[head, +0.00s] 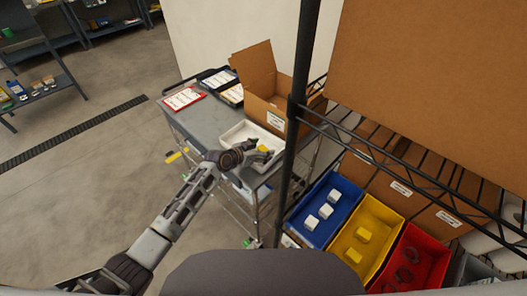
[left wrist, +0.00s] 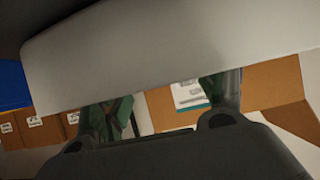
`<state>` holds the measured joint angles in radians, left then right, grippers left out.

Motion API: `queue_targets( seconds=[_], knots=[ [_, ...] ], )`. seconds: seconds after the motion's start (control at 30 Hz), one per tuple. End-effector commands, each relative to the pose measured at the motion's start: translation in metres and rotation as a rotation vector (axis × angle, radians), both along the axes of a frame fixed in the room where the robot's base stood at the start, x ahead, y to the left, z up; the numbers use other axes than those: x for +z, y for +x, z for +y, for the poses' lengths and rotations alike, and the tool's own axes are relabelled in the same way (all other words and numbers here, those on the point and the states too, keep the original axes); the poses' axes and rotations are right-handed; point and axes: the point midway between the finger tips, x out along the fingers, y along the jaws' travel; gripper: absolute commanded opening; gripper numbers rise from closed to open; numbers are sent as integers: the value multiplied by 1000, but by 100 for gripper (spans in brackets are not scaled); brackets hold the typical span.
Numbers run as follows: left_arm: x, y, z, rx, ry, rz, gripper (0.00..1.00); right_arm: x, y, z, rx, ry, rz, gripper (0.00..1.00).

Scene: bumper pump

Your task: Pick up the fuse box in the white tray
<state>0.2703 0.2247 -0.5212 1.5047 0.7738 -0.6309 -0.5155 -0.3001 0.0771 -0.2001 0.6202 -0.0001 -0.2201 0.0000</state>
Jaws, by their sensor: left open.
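The white tray (head: 238,133) lies on the grey cart top, beside the open cardboard box. A small yellow object (head: 263,149), possibly the fuse box, shows at the tray's near right, right by my left gripper (head: 258,157). My left gripper is open. Its wrist and fingers hide part of the tray, and I cannot tell whether they touch the yellow object. In the left wrist view, my two dark fingers (left wrist: 164,103) are spread apart, and a broad pale surface (left wrist: 170,55) crosses the view; no fuse box can be made out there. My right gripper is out of view.
An open cardboard box (head: 262,107) stands behind the tray on the cart (head: 205,118). A black shelf post (head: 292,130) rises close to the gripper's right. Blue (head: 345,200), yellow (head: 382,216) and red (head: 430,245) bins sit at lower right. Open floor lies left.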

Motion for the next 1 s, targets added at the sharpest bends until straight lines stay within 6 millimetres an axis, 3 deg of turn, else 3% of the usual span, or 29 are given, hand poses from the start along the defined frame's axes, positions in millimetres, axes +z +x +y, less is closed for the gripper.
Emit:
queue_targets(
  seconds=[0.53, 0.93, 1.0],
  knots=[
    [-1, 1, -1, 0, -1, -1, 72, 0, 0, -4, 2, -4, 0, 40],
    [-1, 2, -1, 1, 0, -1, 22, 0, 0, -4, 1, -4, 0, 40],
    [-1, 2, -1, 1, 0, -1, 20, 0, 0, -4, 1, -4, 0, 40]
  ],
)
